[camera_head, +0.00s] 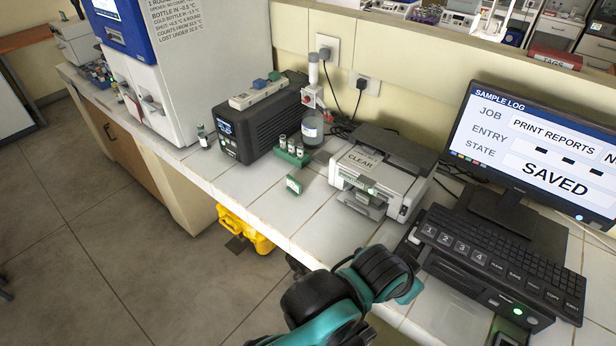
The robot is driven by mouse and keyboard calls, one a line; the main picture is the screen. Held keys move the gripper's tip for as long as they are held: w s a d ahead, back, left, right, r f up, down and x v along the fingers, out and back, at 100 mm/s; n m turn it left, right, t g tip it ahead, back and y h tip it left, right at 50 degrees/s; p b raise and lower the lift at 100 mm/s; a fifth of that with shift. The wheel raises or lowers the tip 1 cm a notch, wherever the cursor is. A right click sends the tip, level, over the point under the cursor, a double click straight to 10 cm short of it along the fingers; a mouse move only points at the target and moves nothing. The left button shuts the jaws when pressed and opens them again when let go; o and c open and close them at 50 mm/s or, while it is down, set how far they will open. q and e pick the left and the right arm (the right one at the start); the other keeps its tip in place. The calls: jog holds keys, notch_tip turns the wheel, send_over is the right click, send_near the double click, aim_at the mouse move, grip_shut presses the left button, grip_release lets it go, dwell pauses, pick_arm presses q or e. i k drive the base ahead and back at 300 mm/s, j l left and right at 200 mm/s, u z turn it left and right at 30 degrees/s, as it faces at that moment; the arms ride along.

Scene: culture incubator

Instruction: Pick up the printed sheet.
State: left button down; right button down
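I cannot make out a loose printed sheet. A white and grey printer (398,172) stands on the counter, with a "CLEAR" label (363,160) on its top and an open front slot. No paper clearly shows in the slot. One of my teal and black arms (330,300) comes up from the bottom edge in front of the counter, nearer than the printer and apart from it. No gripper fingers can be made out, and I cannot tell which arm this is.
A monitor (545,150) reading "SAVED" and a keyboard (500,258) stand right of the printer. A green vial rack (293,155), a bottle (312,131) and a black device (258,125) stand left. Bare white counter (290,215) lies before the printer. A yellow object (243,230) is below.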

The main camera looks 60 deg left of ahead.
aim_at(366, 158)
jog(key=u, duration=1.1)
